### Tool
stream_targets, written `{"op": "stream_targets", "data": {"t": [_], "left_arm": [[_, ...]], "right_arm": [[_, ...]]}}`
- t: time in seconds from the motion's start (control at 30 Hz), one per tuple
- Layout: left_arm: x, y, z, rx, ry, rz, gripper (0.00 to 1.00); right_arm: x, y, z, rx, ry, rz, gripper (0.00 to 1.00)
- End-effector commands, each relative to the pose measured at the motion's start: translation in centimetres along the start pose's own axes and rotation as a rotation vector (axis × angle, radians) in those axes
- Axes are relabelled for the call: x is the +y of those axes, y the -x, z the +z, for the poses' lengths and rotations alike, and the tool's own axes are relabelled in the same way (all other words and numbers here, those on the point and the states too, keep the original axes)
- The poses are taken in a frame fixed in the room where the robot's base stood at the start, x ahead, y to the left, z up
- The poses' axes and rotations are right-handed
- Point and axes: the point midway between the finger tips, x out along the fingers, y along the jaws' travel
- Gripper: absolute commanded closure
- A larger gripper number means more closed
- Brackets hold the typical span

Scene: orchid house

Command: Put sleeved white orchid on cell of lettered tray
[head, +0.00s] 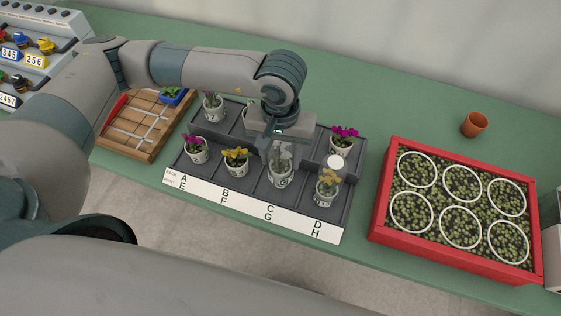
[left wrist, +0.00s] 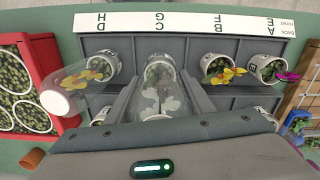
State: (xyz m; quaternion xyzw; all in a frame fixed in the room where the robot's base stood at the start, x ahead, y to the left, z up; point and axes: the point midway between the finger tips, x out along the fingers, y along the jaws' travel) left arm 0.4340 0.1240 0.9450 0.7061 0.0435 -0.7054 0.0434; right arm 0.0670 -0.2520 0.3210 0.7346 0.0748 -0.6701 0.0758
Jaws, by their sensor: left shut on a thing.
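The sleeved white orchid (head: 280,176) stands upright in a white pot at the front-row cell marked G of the lettered tray (head: 247,190). My left gripper (head: 279,150) comes down from above and is shut on it. In the left wrist view the white flowers (left wrist: 158,102) show through the clear sleeve, between the two fingers. I cannot tell whether the pot's base touches the tray floor. A yellow orchid (head: 327,184) in a clear sleeve is beside it at H, another yellow one (head: 235,159) at F and a magenta one (head: 195,149) at E. My right gripper is out of view.
The back row holds a pale orchid (head: 212,106) and a magenta one (head: 343,137); my arm hides part of it. A red crate (head: 376,215) with ringed plants stands right, a terracotta pot (head: 474,125) behind it. A wooden tray (head: 130,147) is left.

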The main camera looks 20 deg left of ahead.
Motion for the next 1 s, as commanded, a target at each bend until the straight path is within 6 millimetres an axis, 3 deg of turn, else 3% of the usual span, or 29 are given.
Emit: {"op": "stream_targets", "data": {"t": [0.33,0.83,0.87,0.93,1.0], "left_arm": [[0.0,-3.3,0.1,-0.001,0.0,-0.001,0.92],[0.0,-3.9,0.0,0.001,-0.001,-0.001,0.92],[0.0,-3.8,0.1,0.0,-0.001,-0.001,0.48],[0.0,-3.8,0.1,0.0,0.0,-0.001,0.34],[0.0,-3.8,0.1,0.0,0.0,-0.001,0.34]], "right_arm": [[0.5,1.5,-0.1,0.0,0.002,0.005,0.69],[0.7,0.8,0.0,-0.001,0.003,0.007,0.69],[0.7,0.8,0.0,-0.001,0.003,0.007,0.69],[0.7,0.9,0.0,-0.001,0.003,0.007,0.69],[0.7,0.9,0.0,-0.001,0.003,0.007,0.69]]}}
